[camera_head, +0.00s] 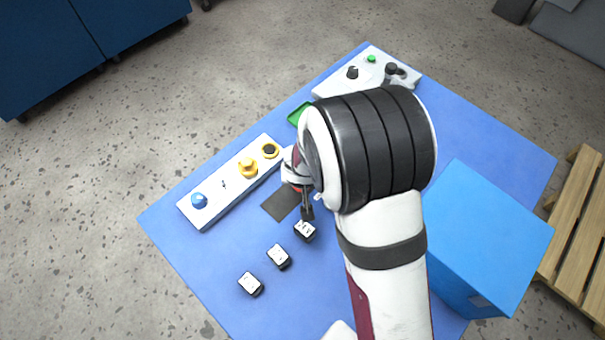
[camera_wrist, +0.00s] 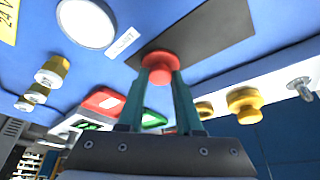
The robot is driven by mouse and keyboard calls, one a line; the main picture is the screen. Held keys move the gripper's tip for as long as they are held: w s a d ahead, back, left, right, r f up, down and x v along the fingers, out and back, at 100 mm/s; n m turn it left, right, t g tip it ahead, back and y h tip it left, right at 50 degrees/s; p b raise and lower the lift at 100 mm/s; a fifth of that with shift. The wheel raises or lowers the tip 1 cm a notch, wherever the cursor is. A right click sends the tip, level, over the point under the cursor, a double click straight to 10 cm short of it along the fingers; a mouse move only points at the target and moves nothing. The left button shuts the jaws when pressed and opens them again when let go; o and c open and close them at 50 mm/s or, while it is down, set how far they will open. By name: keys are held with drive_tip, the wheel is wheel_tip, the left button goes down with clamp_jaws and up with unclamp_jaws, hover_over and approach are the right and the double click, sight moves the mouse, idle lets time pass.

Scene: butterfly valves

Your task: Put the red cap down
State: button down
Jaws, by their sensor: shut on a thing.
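The red cap (camera_wrist: 160,60) is between the two teal fingers of my gripper (camera_wrist: 161,78) in the wrist view, and the gripper is shut on it. A dark rectangular mat (camera_wrist: 208,32) on the blue table lies beyond the cap there. In the head view the mat (camera_head: 279,206) lies beside the gripper, and only a small bit of red (camera_head: 296,188) shows under my wrist. My arm hides most of the gripper in that view. I cannot tell whether the cap touches the mat.
A white panel (camera_head: 214,208) with a blue knob, a toggle and yellow and black knobs stands left of the mat. Small labelled blocks (camera_head: 278,256) sit in front. A green tray (camera_head: 297,114), a control box (camera_head: 328,89) and a large blue box (camera_head: 490,235) are also on the table.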

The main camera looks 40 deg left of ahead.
drive_tip(key=c, duration=0.6)
unclamp_jaws()
drive_tip(key=shift+f, duration=0.15)
